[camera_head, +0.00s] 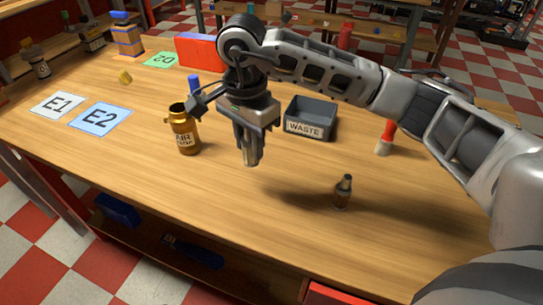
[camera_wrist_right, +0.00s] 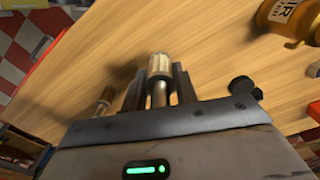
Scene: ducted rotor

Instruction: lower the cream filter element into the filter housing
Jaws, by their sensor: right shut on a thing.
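The cream filter element (camera_wrist_right: 159,66) is a small pale cylinder on a grey stem, between the fingers of my right gripper (camera_wrist_right: 158,92) in the wrist view. In the head view my right gripper (camera_head: 250,150) points down and is shut on it above the table; the fingers mostly hide the element there. The filter housing (camera_head: 185,132) is a brass-coloured pot with an open top and an AIR label. It stands upright on the table, left of the gripper and apart from it. Part of it shows in the wrist view (camera_wrist_right: 285,18). My left gripper is not in view.
A grey WASTE bin (camera_head: 310,118) stands right of the gripper. A small dark nozzle-like part (camera_head: 343,191) stands nearer the front. A red-and-white bottle (camera_head: 386,138) is at right. E1 (camera_head: 57,104) and E2 (camera_head: 101,118) mats lie at left. The front of the table is mostly clear.

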